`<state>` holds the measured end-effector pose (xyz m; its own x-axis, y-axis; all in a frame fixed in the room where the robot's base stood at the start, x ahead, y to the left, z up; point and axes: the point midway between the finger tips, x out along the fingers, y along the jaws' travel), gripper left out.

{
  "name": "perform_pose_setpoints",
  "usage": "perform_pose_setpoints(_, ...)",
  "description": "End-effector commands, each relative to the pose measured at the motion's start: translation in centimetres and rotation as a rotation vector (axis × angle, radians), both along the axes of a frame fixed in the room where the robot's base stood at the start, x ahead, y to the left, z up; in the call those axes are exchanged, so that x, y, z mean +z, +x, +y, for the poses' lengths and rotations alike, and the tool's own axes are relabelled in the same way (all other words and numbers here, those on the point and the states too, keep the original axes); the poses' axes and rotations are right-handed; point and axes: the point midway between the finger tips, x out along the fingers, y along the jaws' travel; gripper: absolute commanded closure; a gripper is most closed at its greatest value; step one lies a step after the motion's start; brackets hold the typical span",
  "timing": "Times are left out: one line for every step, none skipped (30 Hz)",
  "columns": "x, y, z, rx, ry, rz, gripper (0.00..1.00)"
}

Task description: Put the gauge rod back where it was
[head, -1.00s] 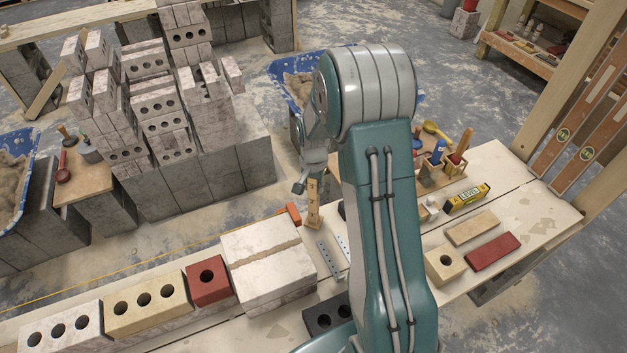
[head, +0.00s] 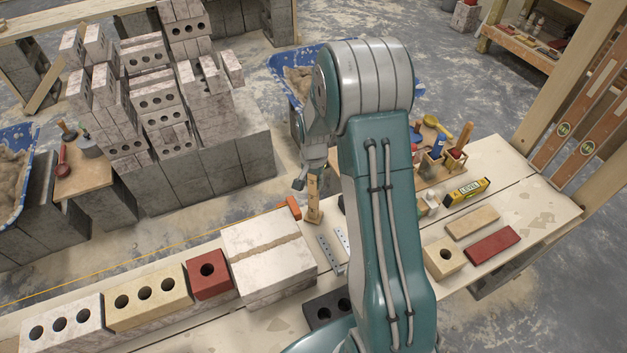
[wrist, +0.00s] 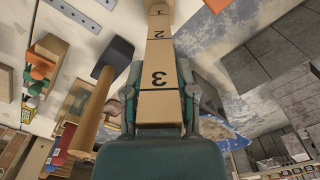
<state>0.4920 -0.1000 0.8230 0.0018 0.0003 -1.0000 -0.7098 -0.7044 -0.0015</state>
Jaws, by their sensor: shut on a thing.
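The gauge rod (head: 313,191) is a pale wooden stick with a wider foot. It stands roughly upright at the bench's far edge, just left of my arm in the head view. In the wrist view the rod (wrist: 160,48) shows the marks 1, 2 and 3 and runs away from my gripper (wrist: 160,100). My gripper is shut on the rod near the mark 3. In the head view my gripper (head: 303,178) is partly hidden by my own arm. I cannot tell whether the foot touches the bench.
An orange piece (head: 294,207) and perforated metal strips (head: 329,250) lie close to the rod's foot. A large pale block (head: 265,258) stands left of them. A hammer (wrist: 106,82) lies beside the rod in the wrist view. A yellow level (head: 467,192) lies further right.

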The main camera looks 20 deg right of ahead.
Motion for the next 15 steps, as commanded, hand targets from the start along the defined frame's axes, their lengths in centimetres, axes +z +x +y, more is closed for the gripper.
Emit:
perform_pose_setpoints(-0.05,0.00,0.00,0.000,0.000,0.000,1.00)
perform_pose_setpoints(-0.09,0.00,0.00,0.000,0.000,0.000,1.00)
perform_pose_setpoints(-0.13,0.00,0.00,0.000,0.000,0.000,1.00)
perform_pose_setpoints(-0.16,0.00,0.00,0.000,0.000,0.000,1.00)
perform_pose_setpoints(-0.19,0.00,0.00,0.000,0.000,0.000,1.00)
perform_pose_setpoints(-0.24,-0.01,0.01,0.000,0.000,0.000,1.00)
perform_pose_setpoints(-0.27,0.00,0.00,0.000,0.000,0.000,1.00)
perform_pose_setpoints(-0.30,0.00,0.00,0.000,0.000,0.000,1.00)
perform_pose_setpoints(-0.34,-0.01,0.01,0.000,0.000,0.000,1.00)
perform_pose_setpoints(-0.37,-0.01,0.00,0.000,0.000,0.000,1.00)
perform_pose_setpoints(-0.38,-0.01,0.01,0.000,0.000,0.000,0.59)
perform_pose_setpoints(-0.37,0.00,0.00,0.000,0.000,0.000,0.42)
perform_pose_setpoints(-0.36,0.00,0.00,0.000,0.000,0.000,0.28)
perform_pose_setpoints(-0.36,0.00,0.00,0.000,0.000,0.000,0.24)
perform_pose_setpoints(-0.36,0.00,0.00,0.000,0.000,0.000,0.24)
